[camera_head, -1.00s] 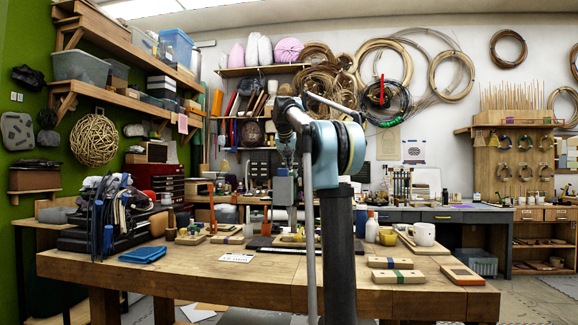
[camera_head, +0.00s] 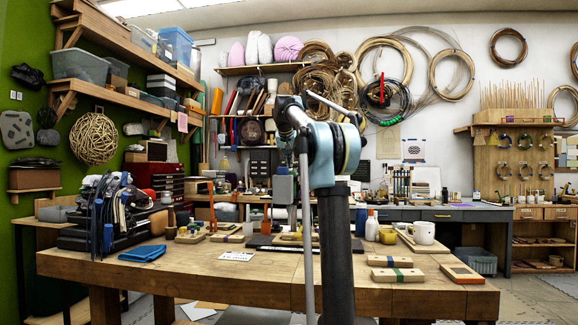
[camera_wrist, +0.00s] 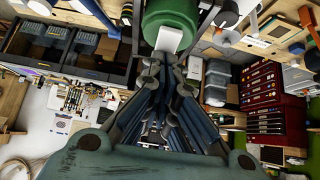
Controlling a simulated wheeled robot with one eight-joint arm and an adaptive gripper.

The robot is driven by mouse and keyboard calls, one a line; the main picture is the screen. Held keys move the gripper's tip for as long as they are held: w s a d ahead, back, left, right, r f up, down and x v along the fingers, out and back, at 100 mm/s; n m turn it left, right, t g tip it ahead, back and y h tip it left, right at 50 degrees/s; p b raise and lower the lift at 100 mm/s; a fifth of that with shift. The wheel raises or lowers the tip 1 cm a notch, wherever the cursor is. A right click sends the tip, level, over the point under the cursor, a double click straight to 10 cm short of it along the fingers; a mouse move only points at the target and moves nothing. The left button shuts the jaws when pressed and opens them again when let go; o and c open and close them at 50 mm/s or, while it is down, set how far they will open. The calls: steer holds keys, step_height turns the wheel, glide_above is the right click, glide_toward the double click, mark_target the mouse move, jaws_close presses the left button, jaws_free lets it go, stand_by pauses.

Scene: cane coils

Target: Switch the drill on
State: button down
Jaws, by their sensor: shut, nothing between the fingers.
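A green rounded cylinder (camera_wrist: 172,30) with a white block (camera_wrist: 170,38) on its near side fills the top middle of the wrist view. It may be part of the drill, but I cannot make out a switch. My gripper (camera_wrist: 166,72) is shut and empty, its fingers pointing towards this cylinder; I cannot tell whether they touch it. In the head view a grey upright block (camera_head: 284,189), perhaps the drill's body, stands above the far side of the workbench (camera_head: 210,272), just left of my arm. My arm hides much of that area, and my fingers cannot be made out there.
Blue-handled tools in a dark rack (camera_head: 108,220) stand at the bench's left. The front middle of the bench is mostly clear.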

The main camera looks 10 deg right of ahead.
steer(key=r, duration=0.3)
steer(key=shift+s+r, duration=0.25)
steer(key=shift+r, duration=0.05)
steer(key=s+f+v, duration=0.1)
steer(key=v, duration=0.9)
steer(key=shift+s+a+f, duration=0.25)
steer(key=shift+s+a, duration=0.05)
